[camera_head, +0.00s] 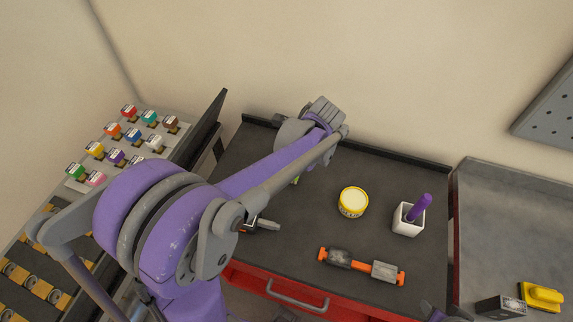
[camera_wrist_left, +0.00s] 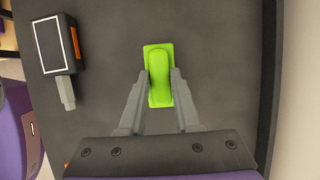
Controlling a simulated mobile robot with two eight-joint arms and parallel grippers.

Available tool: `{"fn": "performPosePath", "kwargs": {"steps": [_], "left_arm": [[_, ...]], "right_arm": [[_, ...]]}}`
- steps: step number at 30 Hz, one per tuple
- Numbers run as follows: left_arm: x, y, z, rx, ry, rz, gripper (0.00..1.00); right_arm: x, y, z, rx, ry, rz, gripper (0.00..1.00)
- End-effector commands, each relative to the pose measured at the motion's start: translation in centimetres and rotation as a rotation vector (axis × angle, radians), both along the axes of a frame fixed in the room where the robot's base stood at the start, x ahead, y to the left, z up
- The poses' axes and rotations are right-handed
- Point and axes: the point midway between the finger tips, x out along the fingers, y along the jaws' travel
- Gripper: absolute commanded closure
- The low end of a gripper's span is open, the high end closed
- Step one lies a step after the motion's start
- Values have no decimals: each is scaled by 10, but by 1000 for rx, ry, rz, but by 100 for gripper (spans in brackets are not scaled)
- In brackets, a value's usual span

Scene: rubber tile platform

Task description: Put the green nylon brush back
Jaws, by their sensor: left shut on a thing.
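The green nylon brush (camera_wrist_left: 158,68) is a bright green block with a rounded body in the left wrist view. My left gripper (camera_wrist_left: 159,84) is shut on it, one grey finger against each side. The brush is over the dark mat of the workbench; I cannot tell whether it touches it. In the head view my left arm hides most of the gripper and brush, and only a sliver of green (camera_head: 296,180) shows.
The dark workbench top (camera_head: 300,235) bears a yellow tin (camera_head: 352,203), a white cup (camera_head: 408,222) with a purple-handled tool, an orange-grey tool (camera_head: 361,266) and a black device (camera_wrist_left: 56,45). A rack of coloured items (camera_head: 98,150) stands left; a yellow brush (camera_head: 541,296) lies right.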

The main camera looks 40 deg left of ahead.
Motion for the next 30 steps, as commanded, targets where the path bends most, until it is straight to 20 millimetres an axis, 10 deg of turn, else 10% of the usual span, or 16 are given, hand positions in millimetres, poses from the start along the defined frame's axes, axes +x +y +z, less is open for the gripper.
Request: {"fn": "performPosePath", "kwargs": {"steps": [14, 15, 19, 30], "left_arm": [[0, 0, -13, 0, 0, 0, 100], [0, 0, -13, 0, 0, 0, 63], [0, 0, -12, 0, 0, 0, 40], [0, 0, -6, 0, -1, 0, 38]], "right_arm": [[-2, 0, -5, 0, 3, 0, 50], [-1, 0, -4, 0, 2, 0, 50], [-1, 0, -4, 0, 2, 0, 50], [0, 0, 1, 0, -1, 0, 50]]}}
